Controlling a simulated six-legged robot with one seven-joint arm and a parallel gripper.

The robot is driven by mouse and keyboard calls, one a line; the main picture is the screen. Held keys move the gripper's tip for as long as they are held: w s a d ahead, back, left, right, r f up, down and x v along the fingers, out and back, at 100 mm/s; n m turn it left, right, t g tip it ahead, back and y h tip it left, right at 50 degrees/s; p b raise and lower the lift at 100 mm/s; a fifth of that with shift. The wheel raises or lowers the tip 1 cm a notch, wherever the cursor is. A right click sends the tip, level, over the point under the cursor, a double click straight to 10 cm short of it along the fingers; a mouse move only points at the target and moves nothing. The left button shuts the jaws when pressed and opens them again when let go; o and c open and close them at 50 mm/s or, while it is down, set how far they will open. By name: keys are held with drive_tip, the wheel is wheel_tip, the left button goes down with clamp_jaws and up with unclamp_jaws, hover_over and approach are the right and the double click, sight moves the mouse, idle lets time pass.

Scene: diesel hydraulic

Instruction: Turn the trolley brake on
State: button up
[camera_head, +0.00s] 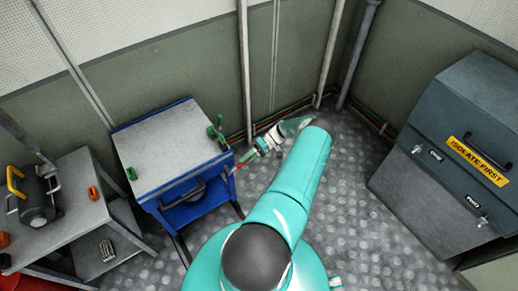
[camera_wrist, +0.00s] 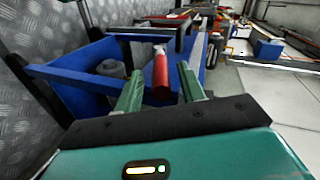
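The trolley (camera_head: 165,145) is a blue cart with a grey top and a dark front handle, left of centre in the head view. Its blue frame (camera_wrist: 90,60) fills the upper left of the wrist view. A red lever (camera_wrist: 161,76), which I take to be the brake, stands at the trolley's side in the wrist view. My gripper (camera_wrist: 160,70) has its two green fingers apart, one on each side of the red lever, with visible gaps. In the head view my gripper (camera_head: 240,164) is at the trolley's right front corner, where the lever is barely visible.
A grey side table (camera_head: 65,212) with a black and yellow-handled device (camera_head: 36,200) stands left of the trolley. A dark cabinet (camera_head: 450,150) marked "ISOLATE FIRST" stands right. Metal floor (camera_head: 350,200) between is clear.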

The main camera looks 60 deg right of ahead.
drive_tip(key=v, duration=1.2)
drive_tip(key=shift+r, duration=0.1)
drive_tip(key=shift+d, duration=0.15)
